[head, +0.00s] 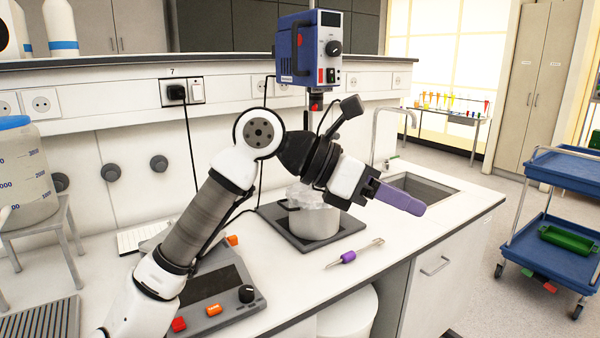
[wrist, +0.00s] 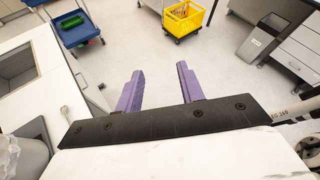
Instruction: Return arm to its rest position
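My gripper (head: 400,197) is held up above the front part of the bench in the head view, its purple fingers pointing right and slightly down. In the wrist view the two purple fingers of my gripper (wrist: 159,92) are spread apart with only floor visible between them, so it is open and empty. My arm is bent, rising from the lower left to a high elbow and then down toward the gripper.
A beaker (head: 315,219) stands on a dark plate below the blue overhead stirrer (head: 310,50). A sink (head: 425,188) is behind. Blue cart (head: 560,170) and yellow crate (wrist: 184,18) stand on the floor.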

